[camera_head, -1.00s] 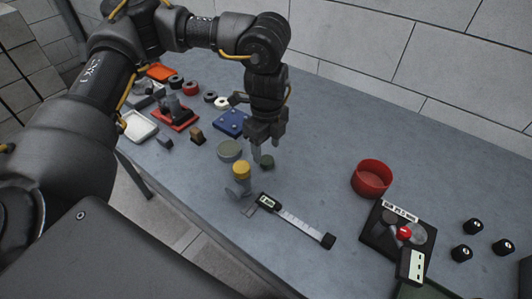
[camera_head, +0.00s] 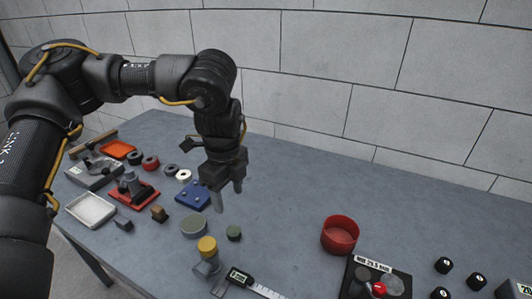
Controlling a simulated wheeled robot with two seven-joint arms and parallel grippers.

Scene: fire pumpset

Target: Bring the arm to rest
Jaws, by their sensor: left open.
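My left arm comes in from the left and bends down over the grey table. Its gripper (camera_head: 228,199) points downward with the two fingers apart and nothing between them. It hangs near a small dark green knob (camera_head: 233,232) and a grey-green disc (camera_head: 194,226), with the blue block (camera_head: 193,195) just left of it. Whether the fingertips touch the table I cannot tell. My right gripper is not in view.
A yellow-topped grey part (camera_head: 207,247) and a caliper (camera_head: 240,277) lie in front. A red bowl (camera_head: 340,235) and a black labelled plate (camera_head: 375,278) are to the right. A white tray (camera_head: 91,209) and a red-based fixture (camera_head: 133,191) are left. The table's back right is clear.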

